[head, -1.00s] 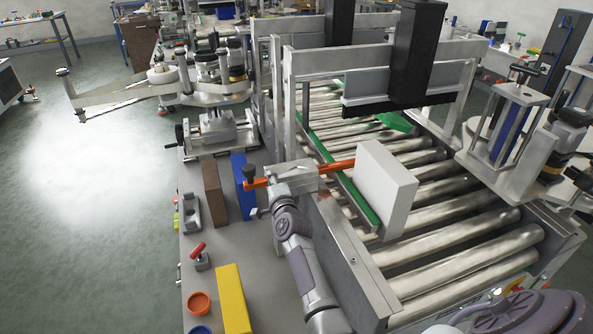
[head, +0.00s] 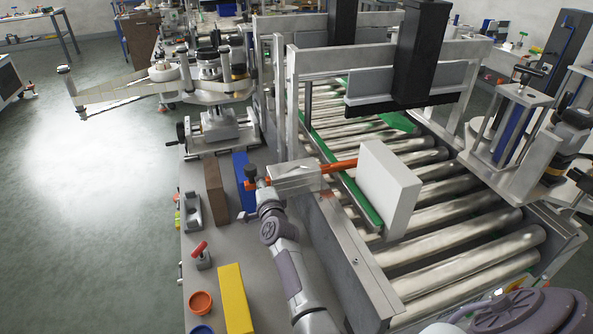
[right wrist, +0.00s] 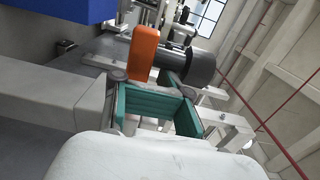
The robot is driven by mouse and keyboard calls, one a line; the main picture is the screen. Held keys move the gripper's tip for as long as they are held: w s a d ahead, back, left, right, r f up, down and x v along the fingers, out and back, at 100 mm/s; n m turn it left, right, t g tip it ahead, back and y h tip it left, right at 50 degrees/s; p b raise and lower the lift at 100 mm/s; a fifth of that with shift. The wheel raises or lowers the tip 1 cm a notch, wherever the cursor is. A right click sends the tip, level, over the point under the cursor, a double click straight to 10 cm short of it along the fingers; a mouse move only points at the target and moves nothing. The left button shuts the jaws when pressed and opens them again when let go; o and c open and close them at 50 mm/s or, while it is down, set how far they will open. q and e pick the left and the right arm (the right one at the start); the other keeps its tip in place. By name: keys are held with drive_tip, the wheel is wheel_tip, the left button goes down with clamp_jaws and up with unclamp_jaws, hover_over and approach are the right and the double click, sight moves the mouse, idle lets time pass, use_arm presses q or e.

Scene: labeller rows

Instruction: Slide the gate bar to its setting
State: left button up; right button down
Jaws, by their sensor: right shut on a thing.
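The orange gate bar (head: 343,163) runs through a metal guide block (head: 297,178) on the conveyor's near side. Its right end meets the green guide rail beside a white box (head: 388,190). A dark knob (head: 250,171) stands at its left end. My right gripper (head: 254,187) is at that knob end, partly hidden by its own arm. In the right wrist view, teal finger pads (right wrist: 168,112) sit just below the bar's orange end (right wrist: 144,53) and the dark knob (right wrist: 190,67). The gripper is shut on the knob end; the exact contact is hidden. My left gripper is not in view.
A yellow block (head: 235,297), orange cup (head: 201,302) and red-handled clamp (head: 201,255) lie on the near bench. A metal frame (head: 292,100) rises behind the guide block.

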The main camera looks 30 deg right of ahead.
drive_tip(key=shift+w+a+r, duration=0.1)
drive_tip(key=shift+a+r, duration=0.05)
drive_tip(key=shift+r, duration=0.1)
